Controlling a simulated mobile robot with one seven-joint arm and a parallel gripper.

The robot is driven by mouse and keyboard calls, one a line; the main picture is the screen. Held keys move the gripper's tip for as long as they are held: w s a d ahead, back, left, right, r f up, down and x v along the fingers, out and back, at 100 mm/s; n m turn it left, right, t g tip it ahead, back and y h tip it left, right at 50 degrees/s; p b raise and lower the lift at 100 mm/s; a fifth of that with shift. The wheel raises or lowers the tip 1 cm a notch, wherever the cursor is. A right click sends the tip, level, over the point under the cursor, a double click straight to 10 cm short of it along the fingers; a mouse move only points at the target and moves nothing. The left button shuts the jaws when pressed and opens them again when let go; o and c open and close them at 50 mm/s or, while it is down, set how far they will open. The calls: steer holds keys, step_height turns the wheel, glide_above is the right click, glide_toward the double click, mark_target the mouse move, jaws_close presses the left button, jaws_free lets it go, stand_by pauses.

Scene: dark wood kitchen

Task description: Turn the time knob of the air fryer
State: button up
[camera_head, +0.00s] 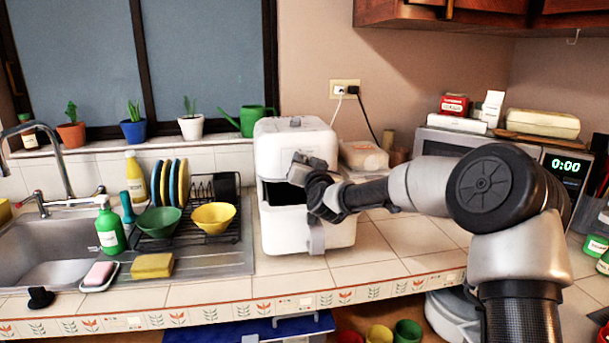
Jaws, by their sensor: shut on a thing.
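The white air fryer (295,145) stands upright on the tiled counter, with a dark front section (284,194) and a light grey handle (316,238) on its lower front. My gripper (300,180) reaches in from the right and is right at the upper front of the air fryer. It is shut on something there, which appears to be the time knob. My dark hand and wrist cover this spot, so the knob and the fingertips cannot be made out.
A dish rack (222,225) with plates and bowls stands to the left, beside the sink (45,255). A wrapped bread loaf (363,156) is behind my forearm. A microwave (565,168) showing 0:00 stands at right. Counter tiles (385,262) at the front are clear.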

steer(key=m+b, duration=0.4)
steer(key=shift+w+d+f+m, duration=0.1)
steer(key=shift+d+f+m, duration=0.2)
steer(key=shift+m, duration=0.1)
steer(key=shift+b, duration=0.3)
steer(key=o, duration=1)
steer(key=p+v, duration=0.1)
steer(key=v, duration=1.6)
steer(key=shift+s+r, duration=0.15)
steer(key=shift+s, duration=0.1)
